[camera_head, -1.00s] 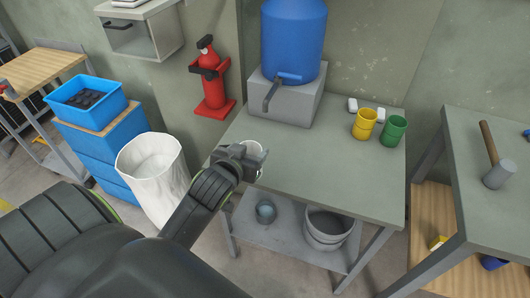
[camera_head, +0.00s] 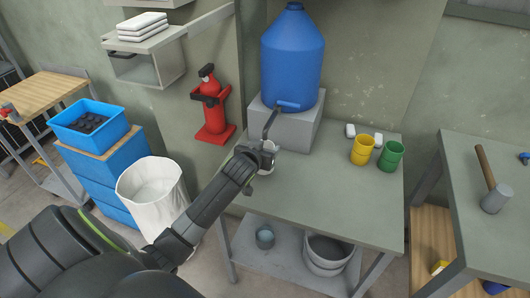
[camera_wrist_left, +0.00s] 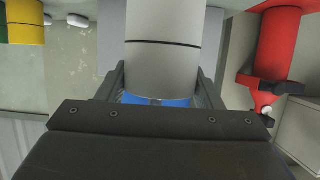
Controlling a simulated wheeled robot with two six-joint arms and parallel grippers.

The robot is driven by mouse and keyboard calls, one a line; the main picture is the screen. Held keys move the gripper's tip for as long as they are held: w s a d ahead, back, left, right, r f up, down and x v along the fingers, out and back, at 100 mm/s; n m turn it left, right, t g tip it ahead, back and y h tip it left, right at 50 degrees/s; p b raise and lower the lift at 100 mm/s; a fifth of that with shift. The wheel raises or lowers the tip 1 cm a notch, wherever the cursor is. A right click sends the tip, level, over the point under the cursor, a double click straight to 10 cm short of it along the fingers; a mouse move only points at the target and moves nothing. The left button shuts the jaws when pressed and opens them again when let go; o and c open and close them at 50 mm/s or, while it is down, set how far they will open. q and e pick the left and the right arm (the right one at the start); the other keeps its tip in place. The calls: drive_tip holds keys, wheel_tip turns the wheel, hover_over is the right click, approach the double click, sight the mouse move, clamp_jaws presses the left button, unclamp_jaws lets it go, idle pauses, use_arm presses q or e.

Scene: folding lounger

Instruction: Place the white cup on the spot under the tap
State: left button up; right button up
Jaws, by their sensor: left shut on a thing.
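The white cup (camera_head: 268,166) is in my left gripper (camera_head: 262,157), mostly hidden by the fingers in the head view. In the left wrist view the cup (camera_wrist_left: 163,40) fills the space between the two fingers (camera_wrist_left: 160,92) and has a thin dark line around it. The gripper is at the left end of the grey table, just below the end of the dark tap (camera_head: 271,122) in the head view. The tap comes from the blue water bottle (camera_head: 292,55) on a grey block. I cannot tell whether the cup touches the table. No marked spot shows under the tap. My right gripper is out of view.
A yellow cup (camera_head: 362,151) and a green cup (camera_head: 390,156) stand on the table (camera_head: 320,200), with two small white items behind. The table's middle and front are clear.

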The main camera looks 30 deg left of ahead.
use_arm(q)
drive_tip(key=shift+w+a, duration=0.15)
drive_tip(key=shift+w, duration=0.4)
drive_tip(key=shift+f, duration=1.75)
drive_tip(key=shift+f, duration=0.15)
drive_tip(key=o, duration=1)
drive_tip(key=shift+c, duration=0.2)
drive_tip(key=shift+s+r, duration=0.15)
drive_tip(key=shift+r, duration=0.1)
drive_tip(key=v, duration=1.1)
drive_tip(key=shift+s+d, duration=0.2)
drive_tip(key=shift+s, duration=0.2)
